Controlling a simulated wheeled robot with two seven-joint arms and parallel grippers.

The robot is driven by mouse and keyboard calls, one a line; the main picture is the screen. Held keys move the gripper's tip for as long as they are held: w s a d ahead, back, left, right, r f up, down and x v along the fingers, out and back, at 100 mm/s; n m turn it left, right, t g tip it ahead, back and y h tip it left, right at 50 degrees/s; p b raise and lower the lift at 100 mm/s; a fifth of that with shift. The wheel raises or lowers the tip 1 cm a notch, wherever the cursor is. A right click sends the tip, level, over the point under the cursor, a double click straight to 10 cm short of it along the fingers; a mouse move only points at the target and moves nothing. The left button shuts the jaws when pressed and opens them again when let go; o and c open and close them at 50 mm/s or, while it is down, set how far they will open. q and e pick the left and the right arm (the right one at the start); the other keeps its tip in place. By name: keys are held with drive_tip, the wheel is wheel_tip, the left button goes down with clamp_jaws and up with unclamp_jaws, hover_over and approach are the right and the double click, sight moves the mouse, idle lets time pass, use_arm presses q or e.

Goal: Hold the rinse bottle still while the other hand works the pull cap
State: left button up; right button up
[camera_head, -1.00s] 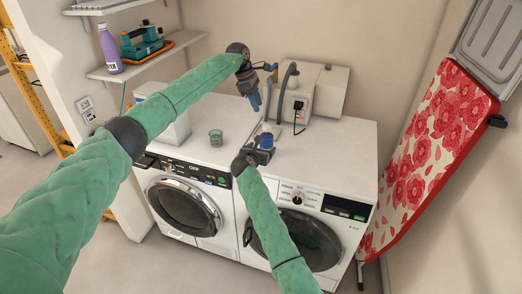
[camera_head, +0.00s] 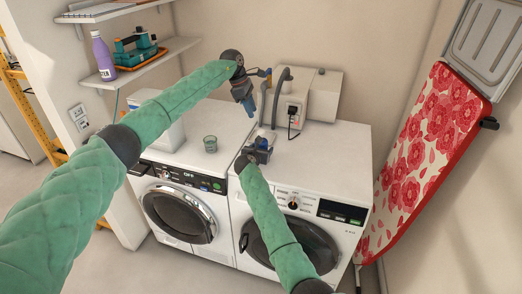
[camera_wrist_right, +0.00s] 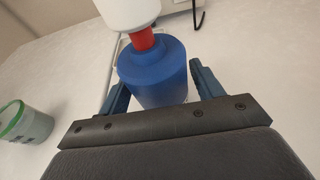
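The rinse bottle (camera_wrist_right: 154,72) shows in the right wrist view as a blue cylinder with a red neck (camera_wrist_right: 142,39) and a white part (camera_wrist_right: 128,12) above it. My right gripper (camera_wrist_right: 158,88) has one finger on each side of the blue body; I cannot tell whether both fingers press on it. In the head view my right gripper (camera_head: 262,146) is over the right machine's top and hides most of the bottle. My left gripper (camera_head: 249,106) points down, above and left of the right gripper, apart from the bottle. Its finger gap is too small to judge.
A green-rimmed cup (camera_head: 210,144) stands left of the right gripper and also shows in the wrist view (camera_wrist_right: 26,122). A white box unit (camera_head: 318,97) with a plug and cable stands behind. A red floral ironing board (camera_head: 425,150) leans at the right.

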drive_tip(key=c, duration=0.7)
use_arm(q)
drive_tip(key=shift+c, duration=1)
use_arm(e)
drive_tip(key=shift+c, duration=0.3)
use_arm(q)
drive_tip(key=shift+w+r, duration=0.1)
drive_tip(key=shift+r, duration=0.25)
drive_tip(key=c, duration=0.4)
drive_tip(key=shift+m+t+y, duration=0.4)
drive_tip(key=shift+m+y, duration=0.1)
drive_tip(key=shift+y, duration=0.1)
drive_tip(key=d+r, duration=0.1)
drive_tip(key=r, duration=0.1)
drive_tip(key=d+r, duration=0.1)
drive_tip(key=r, duration=0.1)
drive_tip(key=d+r, duration=0.2)
drive_tip(key=r, duration=0.1)
drive_tip(key=shift+w+r, duration=0.1)
drive_tip(key=shift+w, duration=0.25)
clamp_jaws()
drive_tip(key=s+y, duration=0.1)
drive_tip(key=f+y, duration=0.1)
drive_tip(key=shift+s+m+y, duration=0.3)
drive_tip(key=shift+s+y, duration=0.1)
